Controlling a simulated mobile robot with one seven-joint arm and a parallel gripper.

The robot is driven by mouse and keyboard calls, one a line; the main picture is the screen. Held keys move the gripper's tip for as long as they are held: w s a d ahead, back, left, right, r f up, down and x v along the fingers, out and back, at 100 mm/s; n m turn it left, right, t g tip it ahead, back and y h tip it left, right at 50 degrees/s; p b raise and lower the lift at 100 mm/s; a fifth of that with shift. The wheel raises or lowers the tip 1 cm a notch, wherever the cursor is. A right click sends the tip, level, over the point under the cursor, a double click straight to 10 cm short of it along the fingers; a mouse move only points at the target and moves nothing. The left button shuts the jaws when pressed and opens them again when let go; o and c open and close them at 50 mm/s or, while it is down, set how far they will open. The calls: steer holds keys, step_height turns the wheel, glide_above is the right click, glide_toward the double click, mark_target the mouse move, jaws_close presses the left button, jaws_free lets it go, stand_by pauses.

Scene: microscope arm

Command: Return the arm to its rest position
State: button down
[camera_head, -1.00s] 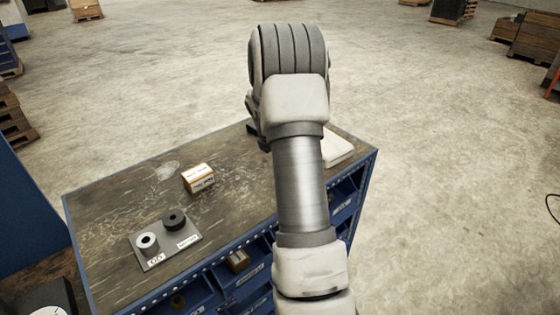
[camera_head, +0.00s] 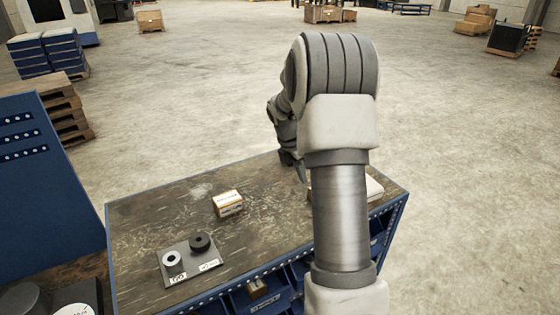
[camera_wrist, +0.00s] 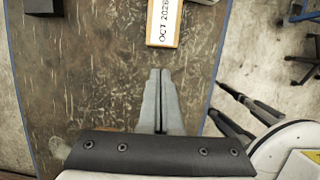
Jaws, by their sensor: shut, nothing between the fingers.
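My arm rises on the right side of the head view, and my gripper hangs beyond its bent joint, mostly hidden there. In the wrist view my gripper (camera_wrist: 160,72) is shut, its two fingers together with nothing between them. It is over the wooden top of the workbench (camera_head: 150,215). A small cardboard box with a white label (camera_head: 228,203) stands on the bench.
A white object (camera_head: 374,188) lies behind my arm at the bench's right end. A blue cabinet (camera_head: 40,180) stands at left. Open concrete floor lies beyond.

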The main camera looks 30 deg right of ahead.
steer(key=shift+a+r, duration=0.1)
steer(key=s+a+r+m+t+b, duration=0.1)
steer(key=s+a+r+m+b, duration=0.1)
steer(key=s+a+r+m, duration=0.45)
steer(key=s+a+r+m+t+b, duration=0.2)
steer(key=s+a+r+m, duration=0.15)
steer(key=a, duration=0.65)
steer(key=s+a+m+t+y+b, duration=0.1)
steer(key=s+a+m, duration=0.3)
steer(key=s, duration=0.3)
steer(key=s+a+f+m+t+y+b, duration=0.1)
steer(key=s+a+m+y+b, duration=0.1)
steer(key=s+a+m, duration=0.2)
steer(key=s+a, duration=0.2)
steer(key=s, duration=0.2)
steer(key=shift+a, duration=0.2)
steer(key=shift+f, duration=0.1)
